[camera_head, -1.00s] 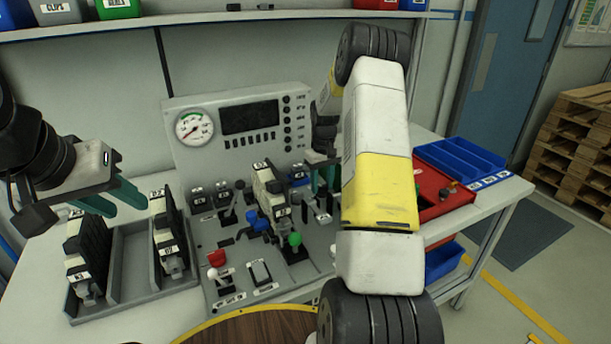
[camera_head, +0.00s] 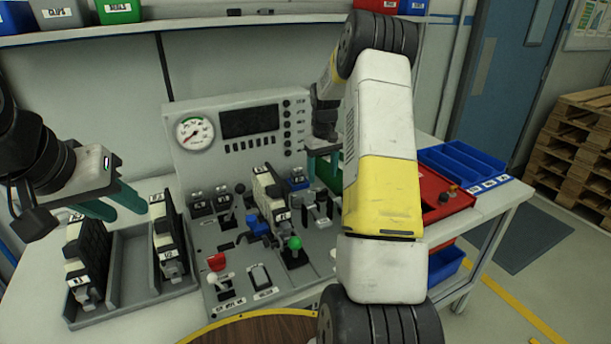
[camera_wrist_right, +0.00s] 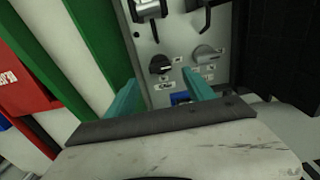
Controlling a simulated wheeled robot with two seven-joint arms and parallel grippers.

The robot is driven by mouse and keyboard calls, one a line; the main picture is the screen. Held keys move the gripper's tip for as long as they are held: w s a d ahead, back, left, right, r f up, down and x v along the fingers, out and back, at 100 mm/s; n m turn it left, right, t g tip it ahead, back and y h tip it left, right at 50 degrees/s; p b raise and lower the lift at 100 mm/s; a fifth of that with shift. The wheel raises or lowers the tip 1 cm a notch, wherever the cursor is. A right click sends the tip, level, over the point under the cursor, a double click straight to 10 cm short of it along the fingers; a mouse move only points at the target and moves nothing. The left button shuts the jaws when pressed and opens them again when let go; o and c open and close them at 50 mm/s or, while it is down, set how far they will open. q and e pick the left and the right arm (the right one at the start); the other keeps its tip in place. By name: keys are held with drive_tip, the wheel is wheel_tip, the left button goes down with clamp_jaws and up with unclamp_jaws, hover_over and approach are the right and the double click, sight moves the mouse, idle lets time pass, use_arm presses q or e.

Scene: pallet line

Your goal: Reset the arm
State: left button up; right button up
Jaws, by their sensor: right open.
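My right arm crosses the middle of the head view. Its gripper shows behind it (camera_head: 322,165), partly hidden by the arm, above the right side of the control panel (camera_head: 225,275). In the right wrist view its two teal fingers (camera_wrist_right: 160,95) are spread with nothing between them, and a panel with dark and grey knobs (camera_wrist_right: 160,65) lies beyond. My left gripper (camera_head: 110,203) hangs at the left over the grey module rack (camera_head: 130,265). Its teal fingers are apart and empty.
Black-and-white modules (camera_head: 88,262) stand in the rack. A red tray (camera_head: 452,205) and a blue bin (camera_head: 462,160) lie to the right.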

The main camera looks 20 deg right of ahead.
drive_tip(key=shift+r, duration=0.9)
